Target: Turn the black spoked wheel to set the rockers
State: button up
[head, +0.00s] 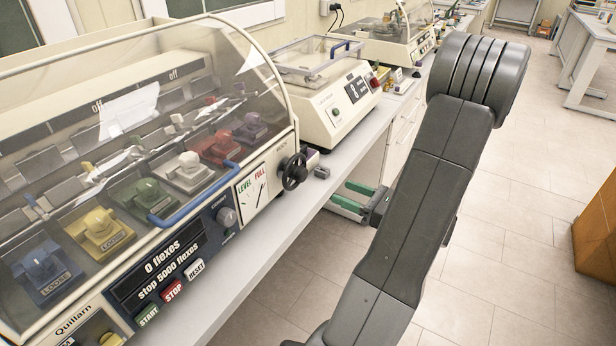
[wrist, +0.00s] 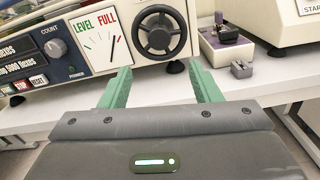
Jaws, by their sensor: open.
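The black spoked wheel (head: 294,171) sits on the right end of the cream flex-testing machine. In the wrist view the wheel (wrist: 160,33) is ahead, above and between the fingertips. My gripper (head: 352,197) is open and empty, with green fingers, just off the bench's front edge; in the wrist view the gripper (wrist: 162,80) is apart from the wheel. The rockers (head: 110,140) are under the clear cover, with coloured clamps marked LOOSE; the display reads 0 flexes, stop 5000 flexes.
A blue cover handle (head: 195,200) runs along the machine's front. A small purple-topped block (wrist: 226,42) and a small grey block (wrist: 241,69) lie on the bench right of the wheel. Another cream machine (head: 330,115) stands beyond.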

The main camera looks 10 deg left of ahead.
aim_at(305, 177)
jog(key=p+x, duration=0.2)
jog(key=x, duration=1)
jog(key=shift+f, duration=0.1)
jog(key=shift+d, duration=0.1)
jog(key=shift+c, duration=0.3)
jog(key=c, duration=0.9)
